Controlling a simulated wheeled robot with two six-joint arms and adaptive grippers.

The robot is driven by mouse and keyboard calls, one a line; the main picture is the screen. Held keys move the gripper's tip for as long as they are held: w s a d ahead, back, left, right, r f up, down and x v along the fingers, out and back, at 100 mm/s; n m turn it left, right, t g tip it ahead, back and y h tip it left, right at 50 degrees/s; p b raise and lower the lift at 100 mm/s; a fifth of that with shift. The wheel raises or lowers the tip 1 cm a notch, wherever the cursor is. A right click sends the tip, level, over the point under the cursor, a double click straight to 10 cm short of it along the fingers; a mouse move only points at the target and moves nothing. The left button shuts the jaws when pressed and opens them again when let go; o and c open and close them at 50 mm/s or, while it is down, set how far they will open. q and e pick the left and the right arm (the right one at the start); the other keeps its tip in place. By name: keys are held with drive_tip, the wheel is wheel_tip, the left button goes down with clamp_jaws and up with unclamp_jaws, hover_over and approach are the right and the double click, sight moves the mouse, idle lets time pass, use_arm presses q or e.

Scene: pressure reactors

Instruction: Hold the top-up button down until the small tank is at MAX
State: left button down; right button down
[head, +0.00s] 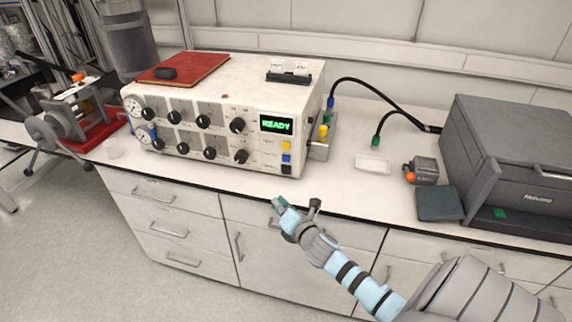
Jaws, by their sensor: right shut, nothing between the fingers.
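A white control unit (220,118) with gauges and black knobs stands on the bench. Its green display (276,125) reads READY. Below the display are a yellow button (286,145), a blue button (286,157) and a dark button (286,169); their labels are too small to read, so I cannot tell which is top-up. A small metal fitting with a yellow top (323,131) sits at the unit's right side. I cannot make out a tank level or MAX mark. My right gripper (280,204) is shut and empty, below and in front of the buttons, near the bench edge. My left gripper is out of view.
A dark grey machine (515,150) stands at the right, joined by black hoses (384,96). A red book (185,68) lies on the unit.

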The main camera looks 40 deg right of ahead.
sight(286, 158)
drive_tip(key=r, duration=0.1)
drive_tip(key=w+r+n+t, duration=0.1)
drive_tip(key=r, duration=0.1)
drive_tip(key=r+n, duration=0.1)
drive_tip(key=r, duration=0.1)
drive_tip(key=shift+w+a, duration=0.25)
drive_tip(key=shift+d, duration=0.1)
drive_tip(key=w+d, duration=0.1)
drive_tip(key=d, duration=0.1)
drive_tip(key=w+d, duration=0.2)
drive_tip(key=w+d+b, duration=0.1)
drive_tip(key=d, duration=0.1)
drive_tip(key=shift+w+f, duration=0.1)
drive_tip(key=shift+w, duration=0.05)
drive_tip(key=shift+w+d, duration=0.4)
drive_tip(key=shift+d, duration=0.15)
idle(0.6)
